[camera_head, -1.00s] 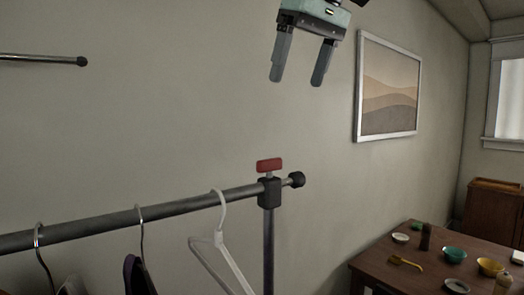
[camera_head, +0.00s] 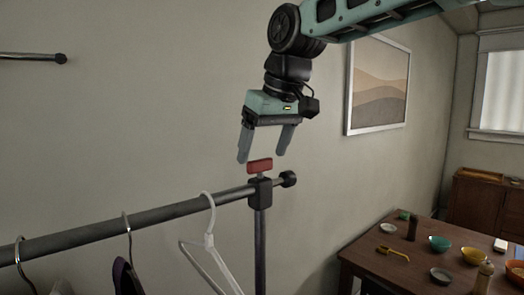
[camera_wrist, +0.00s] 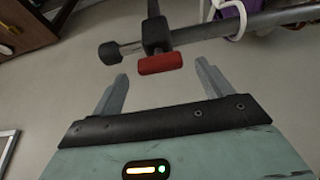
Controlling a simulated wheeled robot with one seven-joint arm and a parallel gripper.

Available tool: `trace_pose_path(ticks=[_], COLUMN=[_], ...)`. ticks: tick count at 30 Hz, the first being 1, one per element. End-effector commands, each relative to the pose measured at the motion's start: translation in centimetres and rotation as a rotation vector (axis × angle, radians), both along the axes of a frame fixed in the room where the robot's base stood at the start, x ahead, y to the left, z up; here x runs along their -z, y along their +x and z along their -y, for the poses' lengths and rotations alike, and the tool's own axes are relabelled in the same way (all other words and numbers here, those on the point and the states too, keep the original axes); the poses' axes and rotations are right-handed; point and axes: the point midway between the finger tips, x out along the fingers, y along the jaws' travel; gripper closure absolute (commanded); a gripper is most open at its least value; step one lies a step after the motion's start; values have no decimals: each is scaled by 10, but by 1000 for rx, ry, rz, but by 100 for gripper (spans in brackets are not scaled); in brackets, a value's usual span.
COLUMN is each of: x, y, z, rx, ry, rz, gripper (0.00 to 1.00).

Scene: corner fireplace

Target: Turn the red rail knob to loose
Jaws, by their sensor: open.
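The red rail knob (camera_head: 260,166) is a small red bar on a short stem. It stands on top of a black clamp block (camera_head: 260,191) near the right end of the grey clothes rail (camera_head: 150,219). My gripper (camera_head: 264,158) is open and points down, just above the knob, with nothing between its fingers. In the wrist view the red knob (camera_wrist: 160,64) lies just beyond and between the fingertips of my gripper (camera_wrist: 165,75). I cannot see contact between the fingers and the knob.
A white hanger (camera_head: 209,234) and metal hangers (camera_head: 129,240) hang on the rail to the left. A brown table (camera_head: 405,275) with several bowls and small items stands at lower right. A framed picture (camera_head: 378,85) hangs behind my arm. The air left of my gripper is clear.

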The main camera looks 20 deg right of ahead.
Motion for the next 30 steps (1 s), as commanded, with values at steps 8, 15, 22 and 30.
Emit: trace_pose_path(ticks=[8, 15, 22, 30], x=[20, 22, 22, 22], y=[8, 9, 9, 9], z=[-3, -3, -3, -2], rx=[0, 0, 0, -17], ry=[0, 0, 0, 1], rz=[0, 1, 1, 1], gripper=[22, 22, 67, 66])
